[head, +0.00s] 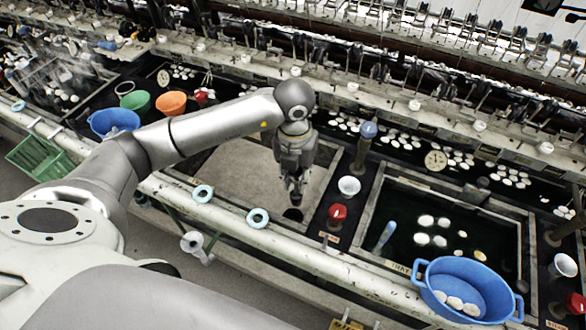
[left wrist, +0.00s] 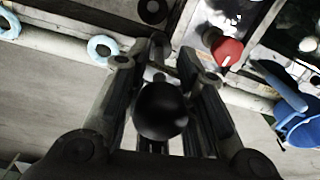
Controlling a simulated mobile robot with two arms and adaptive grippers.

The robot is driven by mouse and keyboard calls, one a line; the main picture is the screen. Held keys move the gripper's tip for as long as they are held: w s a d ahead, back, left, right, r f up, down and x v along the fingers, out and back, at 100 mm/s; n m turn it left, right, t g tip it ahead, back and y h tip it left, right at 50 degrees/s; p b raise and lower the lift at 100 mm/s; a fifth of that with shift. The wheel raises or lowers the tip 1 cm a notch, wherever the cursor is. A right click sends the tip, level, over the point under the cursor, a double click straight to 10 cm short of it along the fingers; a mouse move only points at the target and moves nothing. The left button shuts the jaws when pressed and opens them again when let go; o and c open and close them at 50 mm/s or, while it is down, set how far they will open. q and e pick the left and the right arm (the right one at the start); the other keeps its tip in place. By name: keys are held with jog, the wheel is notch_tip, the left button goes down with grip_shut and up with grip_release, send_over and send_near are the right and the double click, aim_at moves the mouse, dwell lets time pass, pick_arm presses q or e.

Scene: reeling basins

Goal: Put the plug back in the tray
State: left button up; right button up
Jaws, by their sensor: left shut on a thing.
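My left gripper (head: 296,196) reaches down over the empty grey basin (head: 235,168), near its front right corner. It is shut on a dark, rounded thing, seemingly the plug (left wrist: 160,110), which shows between the fingers in the left wrist view. In the head view the fingers largely hide the plug. A dark round spot, apparently the drain hole (head: 292,214), lies in the basin floor just below the fingertips. It also seems to show at the top of the left wrist view (left wrist: 152,10). A label, apparently reading TRAY (head: 398,267), is on the rim of the water-filled basin. My right gripper is not in view.
A red knob (head: 337,213) and a white cup (head: 349,186) stand on the divider right of the empty basin. A blue-topped post (head: 368,130) rises behind them. A blue tub (head: 470,280) sits at the front right.

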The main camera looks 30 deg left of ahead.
aim_at(293, 194)
pick_arm(q)
jog(key=n, duration=0.4)
jog(key=shift+w+a+f, duration=0.15)
jog(key=shift+w+a, duration=0.1)
jog(key=shift+w, duration=0.05)
jog(key=n, duration=0.2)
jog(key=n+p, duration=0.1)
jog(key=shift+w+a+f+n, duration=0.25)
jog(key=shift+n, duration=0.05)
jog(key=f+n+b, duration=0.1)
jog(key=f+b, duration=0.1)
jog(key=f, duration=0.1)
jog(key=f+n+b, duration=0.2)
jog(key=f, duration=0.2)
jog(key=f+n+b, duration=0.2)
jog(key=f, duration=0.1)
jog(key=shift+w+a+f, duration=0.15)
jog(key=shift+w+a, duration=0.2)
jog(key=shift+a, duration=0.05)
jog(key=shift+f+b, duration=0.4)
jog(key=shift+b, duration=0.05)
jog(key=shift+c, duration=0.2)
